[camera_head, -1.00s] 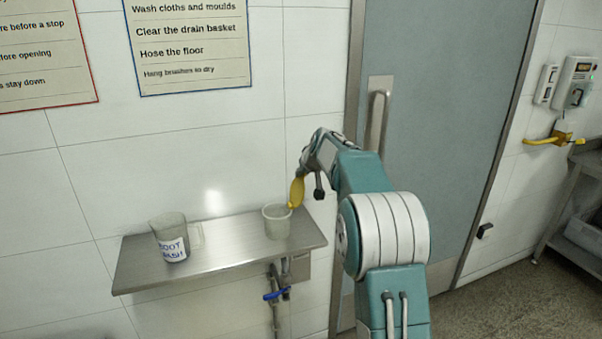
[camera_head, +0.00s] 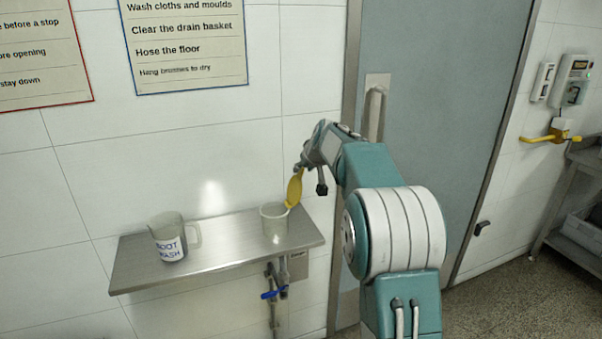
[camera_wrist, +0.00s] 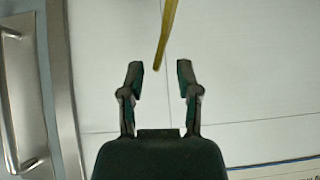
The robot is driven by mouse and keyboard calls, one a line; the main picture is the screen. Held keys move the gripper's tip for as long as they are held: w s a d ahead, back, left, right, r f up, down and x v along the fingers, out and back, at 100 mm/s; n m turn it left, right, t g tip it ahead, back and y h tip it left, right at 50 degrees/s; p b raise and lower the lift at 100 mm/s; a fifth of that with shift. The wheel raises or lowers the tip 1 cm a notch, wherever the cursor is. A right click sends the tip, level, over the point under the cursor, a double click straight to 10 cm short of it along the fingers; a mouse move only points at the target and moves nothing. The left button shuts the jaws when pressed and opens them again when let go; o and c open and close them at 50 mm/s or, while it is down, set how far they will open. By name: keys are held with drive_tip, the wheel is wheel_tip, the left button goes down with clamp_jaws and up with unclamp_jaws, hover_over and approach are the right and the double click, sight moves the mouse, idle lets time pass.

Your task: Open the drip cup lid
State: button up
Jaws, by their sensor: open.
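The drip cup (camera_head: 274,226) is a small pale grey cup standing upright near the right end of a metal shelf. Its yellow lid (camera_head: 295,188) stands up, raised from the cup's right rim, so the cup's mouth is uncovered. My gripper (camera_head: 302,166) is at the top of the lid, above and right of the cup. In the wrist view, my gripper (camera_wrist: 160,72) is open, and the lid (camera_wrist: 167,35) shows edge-on as a thin yellow strip, its end near the gap between the fingertips. I cannot tell whether a finger touches it.
A clear jug labelled "BOOT WASH" (camera_head: 168,240) stands on the metal shelf (camera_head: 222,252), left of the cup. A blue-handled valve (camera_head: 273,294) is below the shelf. A grey door with a metal handle (camera_head: 374,115) is behind my arm. The shelf between jug and cup is clear.

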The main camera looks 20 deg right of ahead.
drive_tip(key=v, duration=0.8)
drive_tip(key=shift+s, duration=0.1)
drive_tip(key=s+a+g, duration=0.1)
drive_tip(key=s+a, duration=0.5)
drive_tip(key=s, duration=0.4)
drive_tip(key=s+a+g, duration=0.1)
drive_tip(key=s+a, duration=0.4)
drive_tip(key=s, duration=0.6)
drive_tip(key=s+a+f, duration=0.1)
drive_tip(key=s+f, duration=0.2)
drive_tip(key=s, duration=0.3)
drive_tip(key=s+a+f+g, duration=0.1)
drive_tip(key=s+f, duration=0.2)
drive_tip(key=s, duration=0.3)
drive_tip(key=s+a+f, duration=0.2)
drive_tip(key=s+f, duration=0.1)
drive_tip(key=s, duration=0.3)
drive_tip(key=shift+s, duration=0.35)
